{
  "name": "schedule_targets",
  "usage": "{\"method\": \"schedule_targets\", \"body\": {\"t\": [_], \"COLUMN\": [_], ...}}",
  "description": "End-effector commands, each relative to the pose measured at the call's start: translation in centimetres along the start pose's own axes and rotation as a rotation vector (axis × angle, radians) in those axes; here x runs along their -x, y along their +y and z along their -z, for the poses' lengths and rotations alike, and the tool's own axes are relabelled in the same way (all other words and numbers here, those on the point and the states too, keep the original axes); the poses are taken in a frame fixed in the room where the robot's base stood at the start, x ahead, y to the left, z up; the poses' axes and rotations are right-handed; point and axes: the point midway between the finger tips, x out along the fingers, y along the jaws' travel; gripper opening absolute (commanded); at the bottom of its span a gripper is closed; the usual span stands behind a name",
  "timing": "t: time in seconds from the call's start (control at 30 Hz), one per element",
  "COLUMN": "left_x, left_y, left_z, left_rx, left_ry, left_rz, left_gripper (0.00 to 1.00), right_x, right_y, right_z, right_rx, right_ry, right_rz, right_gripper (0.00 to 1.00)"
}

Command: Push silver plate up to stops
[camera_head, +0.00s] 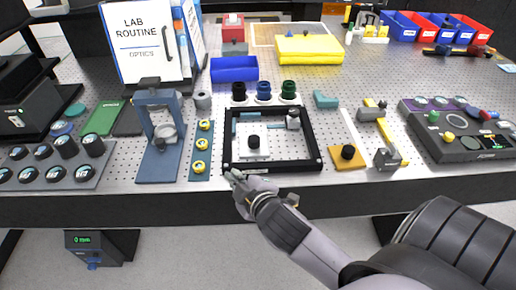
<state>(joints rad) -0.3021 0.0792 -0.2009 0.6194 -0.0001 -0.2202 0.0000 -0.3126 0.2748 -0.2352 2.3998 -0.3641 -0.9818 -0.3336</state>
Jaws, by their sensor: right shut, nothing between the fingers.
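The silver plate (262,153) is a light square plate with a black knob on top. It lies inside a black square frame (318,150) on the perforated bench. Teal bars, possibly the stops, lie inside the frame: one behind the plate (250,116) and one at its left (234,128). My right gripper (230,176) is shut and empty at the frame's front left corner, in front of the plate and apart from it. Whether it touches the frame I cannot tell. My left gripper is not in view.
A small metal block (293,121) stands in the frame's back right corner. Left of the frame are a strip with yellow knobs (200,167) and a blue stand (157,160). An orange plate with a black knob (347,158) lies to the right. The bench's dark front edge (150,207) runs below.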

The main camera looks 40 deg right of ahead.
Motion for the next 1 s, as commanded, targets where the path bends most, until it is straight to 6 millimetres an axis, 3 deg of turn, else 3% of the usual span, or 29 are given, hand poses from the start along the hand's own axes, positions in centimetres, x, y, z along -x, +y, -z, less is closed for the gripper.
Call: {"method": "schedule_targets", "body": {"t": [0.17,0.27,0.37,0.5,0.6,0.7,0.8,0.83,0.9,1.0], "left_x": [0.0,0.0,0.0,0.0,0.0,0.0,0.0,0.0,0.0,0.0], "left_y": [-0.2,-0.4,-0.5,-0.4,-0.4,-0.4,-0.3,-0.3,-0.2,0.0], "left_z": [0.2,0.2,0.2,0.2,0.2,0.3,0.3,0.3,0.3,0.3], "left_rx": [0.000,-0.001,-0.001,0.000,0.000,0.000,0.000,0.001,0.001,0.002], "left_ry": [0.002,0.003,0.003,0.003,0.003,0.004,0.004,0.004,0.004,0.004], "left_rz": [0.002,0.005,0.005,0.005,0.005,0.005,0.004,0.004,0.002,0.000], "left_gripper": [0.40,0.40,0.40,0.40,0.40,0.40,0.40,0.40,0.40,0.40], "right_x": [-0.2,1.5,4.4,8.7,10.9,11.8,11.0,10.5,8.8,5.5], "right_y": [6.0,8.5,9.3,7.1,4.0,0.3,-2.9,-3.7,-4.8,-4.7], "right_z": [8.7,14.7,20.4,25.9,27.6,27.3,25.2,24.2,21.5,16.6], "right_rx": [0.349,0.613,0.909,1.341,1.661,1.988,2.322,-2.270,-2.096,-1.854], "right_ry": [0.289,0.471,0.650,0.873,1.018,1.159,1.305,-1.267,-1.160,-1.038], "right_rz": [-0.279,-0.485,-0.711,-1.031,-1.253,-1.459,-1.635,1.574,1.387,1.113], "right_gripper": [0.00,0.00,0.00,0.00,0.00,0.00,0.00,0.00,0.00,0.00]}}
